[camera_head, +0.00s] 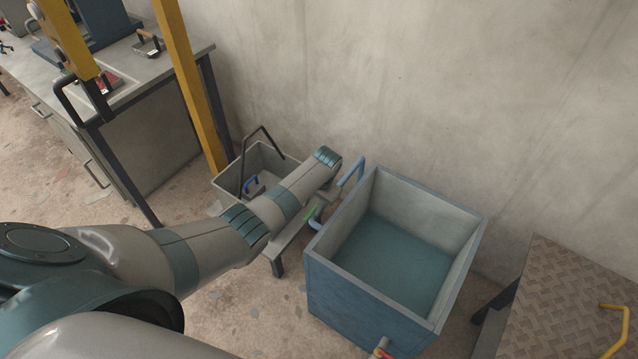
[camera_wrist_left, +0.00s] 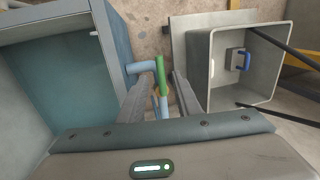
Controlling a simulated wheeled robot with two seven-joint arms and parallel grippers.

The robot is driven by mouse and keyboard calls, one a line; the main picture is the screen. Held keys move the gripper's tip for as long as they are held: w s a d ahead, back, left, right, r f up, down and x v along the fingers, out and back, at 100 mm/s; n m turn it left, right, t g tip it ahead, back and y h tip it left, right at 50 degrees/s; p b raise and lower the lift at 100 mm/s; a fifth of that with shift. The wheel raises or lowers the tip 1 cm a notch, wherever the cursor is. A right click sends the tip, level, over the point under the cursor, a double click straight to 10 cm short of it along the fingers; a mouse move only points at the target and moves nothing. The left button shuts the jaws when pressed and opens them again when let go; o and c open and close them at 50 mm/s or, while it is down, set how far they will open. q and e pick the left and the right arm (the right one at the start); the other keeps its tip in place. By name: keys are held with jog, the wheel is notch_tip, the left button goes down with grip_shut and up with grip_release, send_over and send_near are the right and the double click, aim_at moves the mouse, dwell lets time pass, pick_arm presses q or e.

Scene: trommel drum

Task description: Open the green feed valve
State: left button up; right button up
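The green feed valve handle (camera_head: 311,212) sits on a light blue pipe (camera_head: 322,226) beside the blue water tank (camera_head: 318,285), partly hidden by my left arm in the head view. In the left wrist view the green handle (camera_wrist_left: 162,76) shows as a short bar, with light blue pipe (camera_wrist_left: 140,68) at its side and below it. My left gripper (camera_wrist_left: 165,82) is open, its two grey fingers on either side of the handle, with a visible gap by each finger. In the head view the left gripper (camera_head: 326,198) points down by the tank's left side. My right gripper is not in view.
A grey bin (camera_head: 228,183) with a blue-handled item stands left of the valve. A yellow post (camera_head: 188,85) and workbench (camera_head: 150,80) are further left. A red-handled valve (camera_head: 382,350) is at the tank's front. A treadplate platform (camera_head: 575,300) lies right. The wall is close behind.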

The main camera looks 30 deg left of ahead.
pick_arm(q)
notch_tip(320, 180, up, 12)
jog(key=d, duration=0.2)
jog(key=shift+s+d, duration=0.2)
jog(key=shift+d, duration=0.05)
jog(key=shift+r, duration=0.1)
dwell(0.6)
